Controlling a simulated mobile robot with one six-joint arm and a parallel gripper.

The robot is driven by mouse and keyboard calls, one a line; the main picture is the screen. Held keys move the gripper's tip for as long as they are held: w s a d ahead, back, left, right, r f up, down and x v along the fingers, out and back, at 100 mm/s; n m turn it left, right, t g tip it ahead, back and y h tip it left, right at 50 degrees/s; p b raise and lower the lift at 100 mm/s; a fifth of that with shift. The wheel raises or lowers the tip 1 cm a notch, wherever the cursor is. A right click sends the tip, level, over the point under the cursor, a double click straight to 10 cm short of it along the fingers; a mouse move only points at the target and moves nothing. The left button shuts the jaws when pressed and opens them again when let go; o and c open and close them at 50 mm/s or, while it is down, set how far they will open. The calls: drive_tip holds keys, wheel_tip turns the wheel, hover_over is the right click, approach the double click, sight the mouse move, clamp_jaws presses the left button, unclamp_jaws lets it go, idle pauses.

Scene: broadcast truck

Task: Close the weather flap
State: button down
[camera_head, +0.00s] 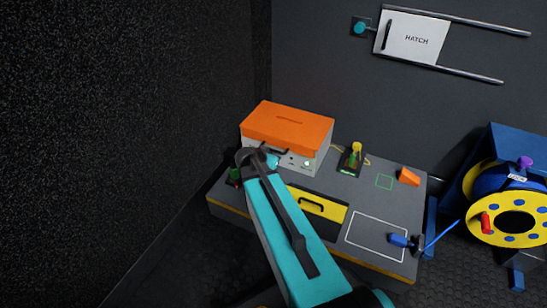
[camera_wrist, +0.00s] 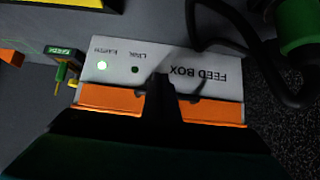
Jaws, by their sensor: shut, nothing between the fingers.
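The orange flap (camera_head: 289,124) lies across the top of the white feed box (camera_head: 316,158), with a dark slot or handle on it. I cannot tell whether it is fully seated. My gripper (camera_head: 266,160) is shut and empty at the box's front left, near the flap's lower edge. In the wrist view the box front (camera_wrist: 215,88) is upside down, with one green light lit and one dark. The dark shut fingers (camera_wrist: 160,92) overlap the orange flap edge (camera_wrist: 105,100) and hide its middle. Contact cannot be told.
A green plug (camera_head: 234,174) with black cable is left of the box. The bench (camera_head: 340,195) also holds a yellow drawer (camera_head: 318,203), an earth terminal (camera_head: 352,158), an orange wedge (camera_head: 408,177) and a blue plug (camera_head: 400,240). A cable reel (camera_head: 500,210) stands right; a hatch (camera_head: 412,38) is above.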

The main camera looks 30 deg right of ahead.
idle(0.4)
drive_tip(key=s+a+p, duration=0.6)
drive_tip(key=a+p, duration=0.1)
drive_tip(key=a, duration=0.3)
drive_tip(key=shift+p, duration=0.3)
idle(0.5)
drive_tip(key=shift+s, duration=0.1)
drive_tip(key=shift+r, duration=0.15)
idle(0.4)
